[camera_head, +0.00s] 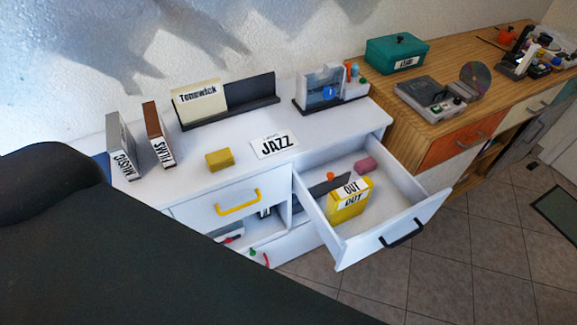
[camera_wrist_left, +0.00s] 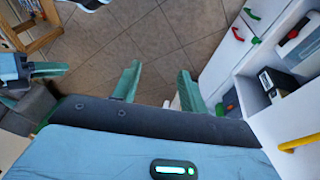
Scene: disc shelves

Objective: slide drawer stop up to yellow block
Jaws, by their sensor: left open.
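In the head view a white drawer (camera_head: 404,205) with a black handle is pulled open. Inside stands a yellow block (camera_head: 350,203) labelled OUT. A dark upright plate (camera_head: 322,187), possibly the drawer stop, sits just behind and left of it, partly hidden; I cannot tell if they touch. A small orange piece (camera_head: 330,176) shows by the plate. A plain yellow block (camera_head: 219,160) lies on the cabinet top. In the left wrist view my left gripper (camera_wrist_left: 160,68) is open and empty, above the tiled floor.
A pink block (camera_head: 366,165) lies at the drawer's back right. Beside the drawer is a closed front with a yellow handle (camera_head: 238,204). A JAZZ card (camera_head: 274,146), books and a dark rack (camera_head: 249,95) occupy the white top. My dark arm covers the lower left.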

